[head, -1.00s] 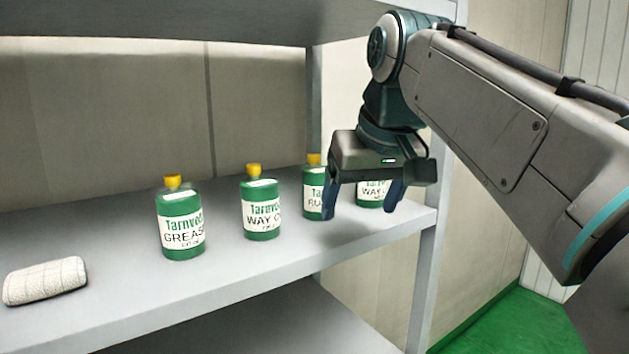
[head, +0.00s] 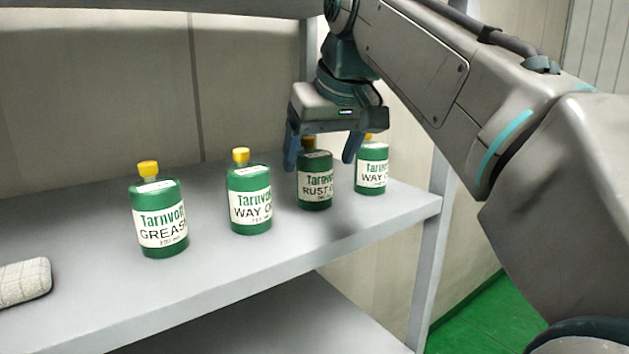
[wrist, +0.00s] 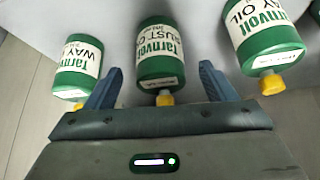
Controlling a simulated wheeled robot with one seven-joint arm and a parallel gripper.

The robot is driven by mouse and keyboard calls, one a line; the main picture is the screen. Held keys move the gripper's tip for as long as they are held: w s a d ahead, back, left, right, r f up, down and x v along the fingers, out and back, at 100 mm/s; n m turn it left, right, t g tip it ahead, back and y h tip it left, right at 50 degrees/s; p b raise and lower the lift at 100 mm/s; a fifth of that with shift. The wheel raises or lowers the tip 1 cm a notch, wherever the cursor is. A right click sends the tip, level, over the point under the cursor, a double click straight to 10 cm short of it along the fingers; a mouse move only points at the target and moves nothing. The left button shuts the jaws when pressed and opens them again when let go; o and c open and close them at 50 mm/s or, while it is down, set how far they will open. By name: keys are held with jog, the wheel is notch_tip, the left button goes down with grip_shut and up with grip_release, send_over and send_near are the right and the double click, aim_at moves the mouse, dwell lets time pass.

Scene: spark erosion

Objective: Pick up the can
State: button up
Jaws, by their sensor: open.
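Several green cans with yellow caps and white labels stand in a row on the grey shelf (head: 215,270). The rust can (head: 315,190) is under my gripper (head: 320,160). My gripper is open and points down, its fingers on either side of the rust can's top in the head view. In the wrist view the rust can (wrist: 158,60) lies between the open fingers (wrist: 160,85). I cannot tell whether they touch it. The task does not say which can is meant.
A way-oil can (head: 372,172) stands to the right, another way-oil can (head: 249,205) to the left, and a grease can (head: 160,220) farther left. A whitish roll (head: 22,280) lies at the far left. A shelf post (head: 432,250) stands at the right.

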aim_at(314, 179)
jog(key=shift+p+x, duration=0.35)
jog(key=shift+x, duration=2.6)
jog(key=shift+s+d, duration=0.1)
jog(key=shift+s, duration=0.05)
jog(key=c, duration=1.2)
